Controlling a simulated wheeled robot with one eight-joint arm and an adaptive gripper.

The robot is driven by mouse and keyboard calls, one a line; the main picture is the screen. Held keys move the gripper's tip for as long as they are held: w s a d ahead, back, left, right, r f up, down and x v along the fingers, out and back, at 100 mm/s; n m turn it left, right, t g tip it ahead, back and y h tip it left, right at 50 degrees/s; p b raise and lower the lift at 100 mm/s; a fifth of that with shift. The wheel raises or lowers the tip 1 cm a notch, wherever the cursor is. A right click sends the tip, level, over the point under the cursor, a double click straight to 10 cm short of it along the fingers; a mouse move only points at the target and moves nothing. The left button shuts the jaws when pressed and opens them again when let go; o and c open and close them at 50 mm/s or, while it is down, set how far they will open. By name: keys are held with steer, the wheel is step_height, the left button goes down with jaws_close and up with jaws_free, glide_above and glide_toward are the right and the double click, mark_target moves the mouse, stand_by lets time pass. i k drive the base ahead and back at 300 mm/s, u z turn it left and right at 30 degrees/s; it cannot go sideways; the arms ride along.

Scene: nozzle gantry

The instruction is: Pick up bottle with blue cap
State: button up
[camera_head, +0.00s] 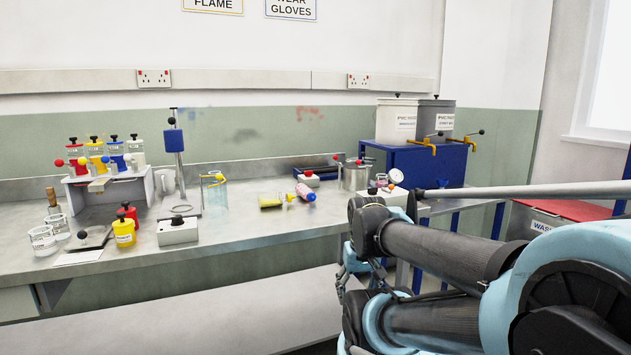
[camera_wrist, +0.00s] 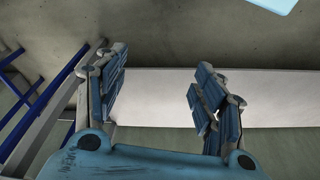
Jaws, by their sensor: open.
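A pink bottle with a blue cap (camera_head: 306,192) lies on its side on the steel bench in the head view, near the middle. Its blue end points toward the bench's front edge. A clear vessel with yellow contents (camera_head: 271,201) lies just to its left. My gripper (camera_wrist: 160,82) is open and empty in the wrist view, its two fingers wide apart over a pale shelf and the floor. In the head view my arm comes in from the right, beside and below the bench's right end. The bottle is not in the wrist view.
A rack with coloured containers (camera_head: 105,158) stands at the bench's left. A beaker (camera_head: 214,192) and a metal pot (camera_head: 355,175) stand on either side of the bottle. A pale lower shelf (camera_head: 230,312) runs under the bench.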

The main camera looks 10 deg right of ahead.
mark_target(302, 189)
steer(key=u, duration=0.8)
steer(key=k, duration=0.95)
steer(key=z, duration=0.8)
steer(key=i, duration=1.4)
